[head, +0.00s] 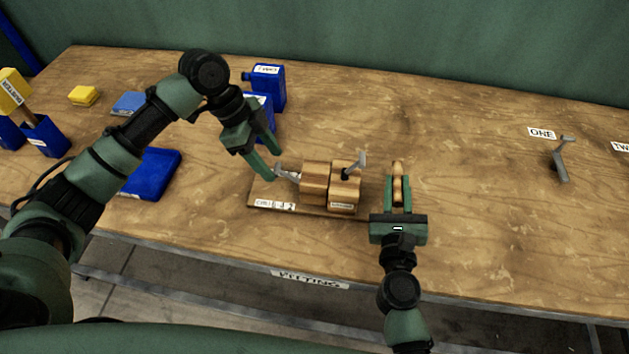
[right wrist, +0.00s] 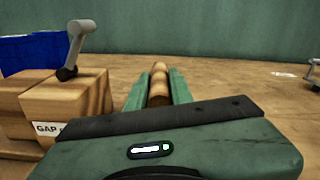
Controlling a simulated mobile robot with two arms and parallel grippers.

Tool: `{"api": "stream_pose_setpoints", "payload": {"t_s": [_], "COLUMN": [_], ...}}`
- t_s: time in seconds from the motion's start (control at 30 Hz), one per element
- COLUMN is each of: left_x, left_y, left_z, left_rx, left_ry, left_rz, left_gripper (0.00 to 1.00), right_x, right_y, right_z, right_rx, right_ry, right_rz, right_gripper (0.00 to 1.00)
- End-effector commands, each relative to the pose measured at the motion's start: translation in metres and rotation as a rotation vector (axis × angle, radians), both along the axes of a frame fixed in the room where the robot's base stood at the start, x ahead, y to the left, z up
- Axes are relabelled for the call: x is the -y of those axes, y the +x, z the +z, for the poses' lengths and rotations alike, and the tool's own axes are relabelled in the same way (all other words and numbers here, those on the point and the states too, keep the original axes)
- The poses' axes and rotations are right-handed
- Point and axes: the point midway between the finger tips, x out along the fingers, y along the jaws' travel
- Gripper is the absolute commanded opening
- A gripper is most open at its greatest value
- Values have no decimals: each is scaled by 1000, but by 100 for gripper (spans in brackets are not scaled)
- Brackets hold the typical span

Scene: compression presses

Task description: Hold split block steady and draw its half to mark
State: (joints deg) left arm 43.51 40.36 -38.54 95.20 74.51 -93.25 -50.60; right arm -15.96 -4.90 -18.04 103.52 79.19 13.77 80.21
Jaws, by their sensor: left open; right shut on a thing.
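The split block is two wooden halves, a left half (head: 314,180) and a right half (head: 344,190), standing close together on a wooden base board (head: 290,207). Each half carries a grey lever. My left gripper (head: 264,165) is open, just left of the block, near the left lever (head: 287,173). My right gripper (head: 398,190) is shut on a turned wooden handle (head: 397,168), right of the block. In the right wrist view the handle (right wrist: 159,85) lies between the fingers, and the right half (right wrist: 75,100) with a "GAP" label is beside them. Whether the handle joins the block is hidden.
Blue containers (head: 270,85) stand behind my left gripper. A blue tray (head: 152,173) and a yellow block (head: 84,95) lie to the left. A grey lever (head: 561,160) stands at right near a "ONE" label (head: 541,133). The table between is clear.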

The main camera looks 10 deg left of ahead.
Motion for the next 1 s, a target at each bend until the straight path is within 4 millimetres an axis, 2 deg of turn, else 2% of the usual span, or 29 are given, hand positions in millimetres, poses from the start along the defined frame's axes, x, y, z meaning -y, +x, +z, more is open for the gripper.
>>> {"api": "stream_pose_setpoints", "payload": {"t_s": [0.1,0.3,0.7,0.77,0.9,1.0], "left_x": [6,13,15,15,14,15], "left_y": [0,0,0,0,1,1], "left_z": [-16,-31,-36,-36,-36,-36], "left_rx": [-4,-2,-1,-1,0,0], "left_ry": [0,0,0,0,0,0], "left_rz": [1,1,2,2,2,2], "left_gripper": [55,55,55,41,2,0], "right_x": [1,1,1,1,1,1], "right_y": [0,0,0,0,0,0], "right_z": [0,0,0,0,0,0], "right_rx": [0,0,0,0,0,0], "right_ry": [-1,-1,-1,-1,-1,-1], "right_rz": [-2,-2,-2,-2,-2,-2], "right_gripper": [0,0,0,0,0,0]}}
